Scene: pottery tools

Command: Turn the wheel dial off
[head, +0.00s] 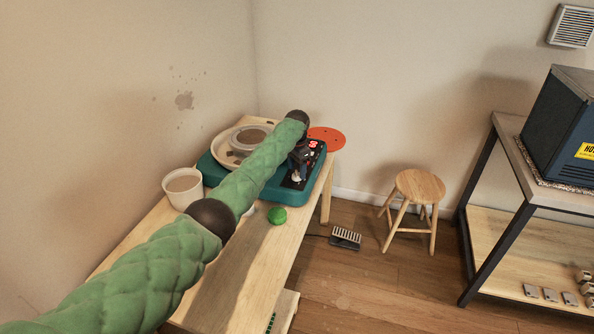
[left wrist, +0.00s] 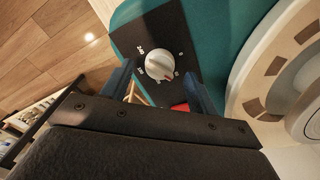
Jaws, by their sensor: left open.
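The pottery wheel (head: 219,177) is a teal box on the wooden table. Its dial (left wrist: 160,64) is a white round knob on a black panel (left wrist: 138,32) with white markings. A small reddish mark shows at the knob's lower right edge; I cannot tell its exact setting. My left gripper (head: 298,168) is over the wheel's right side, by the panel. In the left wrist view, its two dark blue fingers (left wrist: 161,75) are open, one on each side of the knob. I cannot tell whether they touch it. A red lit display (head: 313,144) shows on the panel. My right gripper is not in view.
A cream cup (head: 183,188) and a green ball (head: 277,215) stand on the table near my left arm. An orange disc (head: 327,138) lies beyond the gripper. A foot pedal (head: 345,238) and a stool (head: 418,192) are on the floor at right.

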